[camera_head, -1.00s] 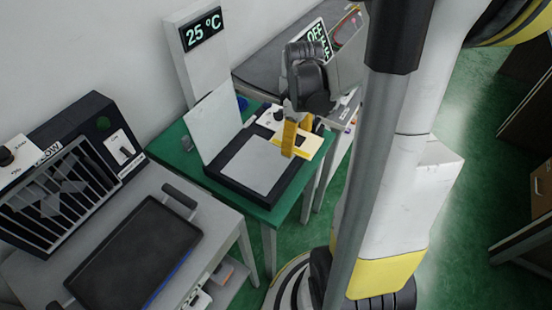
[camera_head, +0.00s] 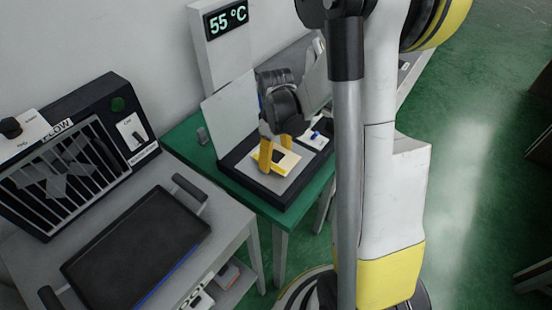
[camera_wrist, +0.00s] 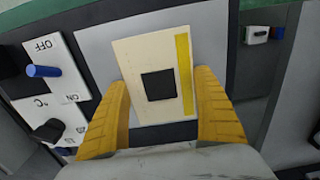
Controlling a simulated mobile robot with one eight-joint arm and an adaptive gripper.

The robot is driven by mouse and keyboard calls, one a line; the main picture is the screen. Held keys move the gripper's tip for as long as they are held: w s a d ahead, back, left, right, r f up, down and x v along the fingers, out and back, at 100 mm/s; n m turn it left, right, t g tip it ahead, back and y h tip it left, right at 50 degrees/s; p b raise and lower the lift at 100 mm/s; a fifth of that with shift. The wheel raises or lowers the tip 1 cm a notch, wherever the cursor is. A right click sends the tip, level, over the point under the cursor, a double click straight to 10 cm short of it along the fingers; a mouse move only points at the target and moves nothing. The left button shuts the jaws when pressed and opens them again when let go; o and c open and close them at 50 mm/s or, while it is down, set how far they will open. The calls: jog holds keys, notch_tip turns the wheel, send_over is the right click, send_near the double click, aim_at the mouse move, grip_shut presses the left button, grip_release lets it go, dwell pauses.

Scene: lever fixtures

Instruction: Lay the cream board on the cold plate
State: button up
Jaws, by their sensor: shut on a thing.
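The cream board (camera_wrist: 130,60), with a dark square in its middle and a yellow strip along one edge, is between the two yellow fingers of my gripper (camera_wrist: 162,85). My gripper is shut on it by its side edges. In the head view, my gripper (camera_head: 275,160) holds the board (camera_head: 284,162) over the grey plate (camera_head: 284,187) in its black frame. The plate also shows around the board in the wrist view (camera_wrist: 96,45). I cannot tell whether the board touches it. A display (camera_head: 227,18) behind the plate reads 55 °C.
A pale upright panel (camera_head: 229,113) stands at the plate's back left edge. A control panel (camera_wrist: 52,75) beside the plate has a blue lever (camera_wrist: 43,71) and a dark knob (camera_wrist: 48,130). A black tray (camera_head: 135,250) and a FLOW unit (camera_head: 75,160) are at left.

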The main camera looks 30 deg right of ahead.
aim_at(276, 156)
jog(key=shift+r, duration=0.1)
jog(key=o, duration=1.2)
notch_tip(276, 156, up, 12)
jog(key=p, duration=0.5)
jog(key=s+a+r+m+t, duration=0.1)
jog(key=s+a+r+t, duration=0.1)
jog(key=s+a+r, duration=0.1)
jog(key=s+a+r+m+t, duration=0.1)
jog(key=s+a+r+t, duration=0.1)
jog(key=s+a+r, duration=0.2)
jog(key=s+a+r+m+t, duration=0.2)
jog(key=s+a+r+t, duration=0.1)
jog(key=a, duration=0.3)
jog(key=shift+s+a+r, duration=0.25)
jog(key=shift+s+r, duration=0.05)
jog(key=shift+s, duration=0.2)
